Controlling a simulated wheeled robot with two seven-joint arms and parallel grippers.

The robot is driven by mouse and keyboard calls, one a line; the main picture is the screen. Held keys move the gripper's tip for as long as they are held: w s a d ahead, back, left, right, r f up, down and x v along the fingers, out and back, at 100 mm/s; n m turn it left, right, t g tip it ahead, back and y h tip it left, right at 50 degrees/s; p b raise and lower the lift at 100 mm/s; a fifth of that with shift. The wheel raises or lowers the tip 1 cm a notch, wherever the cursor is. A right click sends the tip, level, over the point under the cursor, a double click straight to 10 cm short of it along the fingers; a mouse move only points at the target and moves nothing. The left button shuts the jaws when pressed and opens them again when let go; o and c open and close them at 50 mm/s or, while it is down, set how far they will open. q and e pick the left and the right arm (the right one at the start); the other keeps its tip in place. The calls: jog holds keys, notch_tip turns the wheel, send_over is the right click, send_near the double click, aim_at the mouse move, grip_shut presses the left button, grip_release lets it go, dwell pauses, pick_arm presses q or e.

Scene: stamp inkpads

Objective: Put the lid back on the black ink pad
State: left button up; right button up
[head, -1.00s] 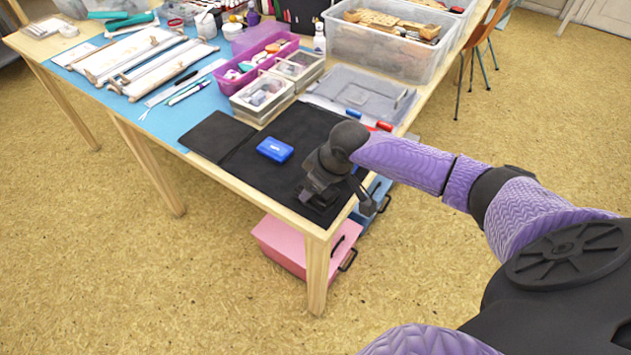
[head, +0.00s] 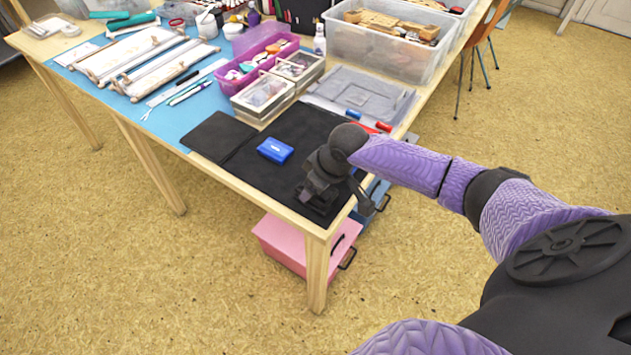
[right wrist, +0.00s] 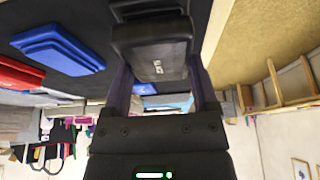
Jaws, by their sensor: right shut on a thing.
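My right gripper (head: 318,197) is low over the near right corner of the dark mat (head: 292,178). In the right wrist view it (right wrist: 160,75) is shut on a black ink pad lid (right wrist: 150,48) with small white lettering, one finger on each side. A dark piece, probably the black ink pad's base (right wrist: 138,10), shows at the top edge just past the lid; I cannot tell whether they touch. In the head view the gripper and wrist hide both. My left gripper is not in view.
A blue ink pad (head: 275,150) lies on the mat left of my gripper; a red ink pad (right wrist: 18,72) shows beside it in the wrist view. The table's front edge is close.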

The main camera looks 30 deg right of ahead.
jog(key=shift+f, duration=0.3)
dwell(0.5)
jog(key=shift+f, duration=0.2)
dwell(0.6)
jog(key=shift+p, duration=0.45)
jog(key=o, duration=1)
jog(key=shift+o, duration=0.4)
